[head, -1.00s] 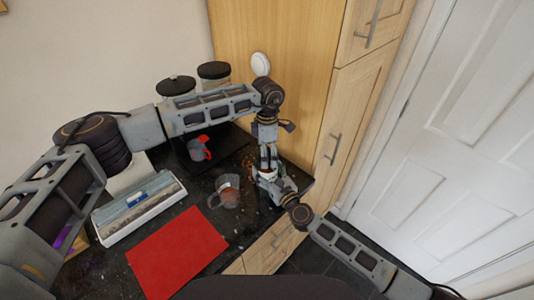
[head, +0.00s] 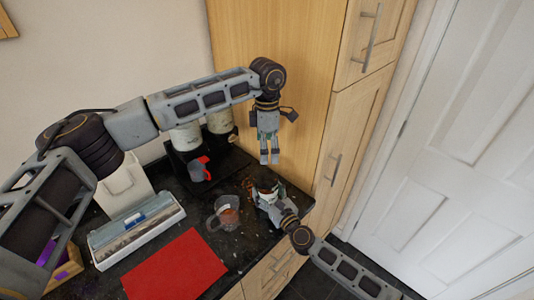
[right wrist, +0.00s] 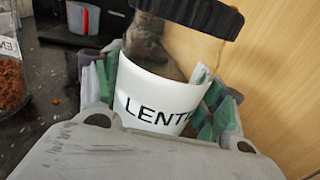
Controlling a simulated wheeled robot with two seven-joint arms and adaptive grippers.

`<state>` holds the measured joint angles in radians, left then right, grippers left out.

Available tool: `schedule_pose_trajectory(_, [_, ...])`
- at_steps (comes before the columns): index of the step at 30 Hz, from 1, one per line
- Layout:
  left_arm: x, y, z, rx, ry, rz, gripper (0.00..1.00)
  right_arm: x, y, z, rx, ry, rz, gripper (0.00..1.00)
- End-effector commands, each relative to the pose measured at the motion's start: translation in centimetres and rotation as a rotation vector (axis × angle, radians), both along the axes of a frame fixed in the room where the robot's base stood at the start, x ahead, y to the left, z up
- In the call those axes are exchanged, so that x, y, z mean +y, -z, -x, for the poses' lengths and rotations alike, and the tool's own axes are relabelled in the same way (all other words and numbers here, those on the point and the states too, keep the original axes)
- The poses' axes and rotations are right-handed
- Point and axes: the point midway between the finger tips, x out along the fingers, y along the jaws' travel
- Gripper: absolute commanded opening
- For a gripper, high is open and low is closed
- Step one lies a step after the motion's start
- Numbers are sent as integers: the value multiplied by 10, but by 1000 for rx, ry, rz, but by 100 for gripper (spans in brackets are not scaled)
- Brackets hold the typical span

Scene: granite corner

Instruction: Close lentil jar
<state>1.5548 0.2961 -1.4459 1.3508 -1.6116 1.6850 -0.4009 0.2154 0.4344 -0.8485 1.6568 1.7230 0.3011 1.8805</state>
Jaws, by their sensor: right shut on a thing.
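The lentil jar (right wrist: 160,95) has a white label reading "LENT". My right gripper (head: 268,197) is shut around its body near the counter's right edge; green-padded fingers press both sides in the right wrist view. A dark lid (right wrist: 190,14) shows at the jar's top, cut off by the frame and looking tilted there; I cannot tell how well it is seated. In the head view the jar (head: 266,187) is small and partly hidden by the gripper. My left gripper (head: 269,157) hangs fingers down above the jar, apart from it, with an empty gap between its fingers.
A glass jug (head: 226,210) with brownish contents stands left of the jar. A red-and-grey mug (head: 200,170), pale canisters (head: 187,136), a long white box (head: 137,232) and a red mat (head: 175,265) occupy the dark counter. A wooden cabinet (head: 275,40) rises behind.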

Motion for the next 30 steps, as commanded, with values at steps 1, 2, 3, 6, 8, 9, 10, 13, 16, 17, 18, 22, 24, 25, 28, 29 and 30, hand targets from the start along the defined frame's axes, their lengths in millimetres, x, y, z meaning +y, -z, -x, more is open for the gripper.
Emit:
schedule_pose_trajectory(1, [0, -1, 0, 0, 0, 0, 94, 0, 0, 0, 0, 0, 0, 3])
schedule_pose_trajectory(2, [0, -1, 0, 0, 0, 0, 94, 0, 0, 0, 0, 0, 0, 3])
schedule_pose_trajectory(3, [0, -1, 0, 0, 0, 0, 94, 0, 0, 0, 0, 0, 0, 3])
schedule_pose_trajectory(6, [0, -1, 0, 0, 0, 0, 94, 0, 0, 0, 0, 0, 0, 3])
schedule_pose_trajectory(8, [0, -1, 0, 0, 0, 0, 94, 0, 0, 0, 0, 0, 0, 3])
schedule_pose_trajectory(9, [0, -1, 0, 0, 0, 0, 94, 0, 0, 0, 0, 0, 0, 71])
schedule_pose_trajectory(10, [0, -1, 0, 0, 0, 0, 94, 0, 0, 0, 0, 0, 0, 75])
schedule_pose_trajectory(13, [0, -1, 0, 0, 0, 0, 94, 0, 0, 0, 0, 0, 0, 88])
schedule_pose_trajectory(16, [0, -1, 0, 0, 0, 0, 94, 0, 0, 0, 0, 0, 0, 95])
schedule_pose_trajectory(17, [0, -1, 0, 0, 0, 0, 94, 0, 0, 0, 0, 0, 0, 95])
schedule_pose_trajectory(18, [0, -1, 0, 0, 0, 0, 94, 0, 0, 0, 0, 0, 0, 95])
schedule_pose_trajectory(22, [0, -1, 0, 0, 0, 0, 94, 0, 0, 0, 0, 0, 0, 95])
schedule_pose_trajectory(24, [0, -1, 0, 0, 0, 0, 94, 0, 0, 0, 0, 0, 0, 95])
schedule_pose_trajectory(25, [0, -1, 0, 0, 0, 0, 94, 0, 0, 0, 0, 0, 0, 95])
schedule_pose_trajectory(28, [0, -1, 0, 0, 0, 0, 94, -1, 0, 1, 0, 0, 0, 95])
schedule_pose_trajectory(29, [0, -1, 0, 0, 0, 0, 94, -1, 0, 2, 1, 0, 0, 95])
schedule_pose_trajectory(30, [0, -1, 0, 0, 0, 0, 94, -2, 1, 2, 1, 0, 0, 95])
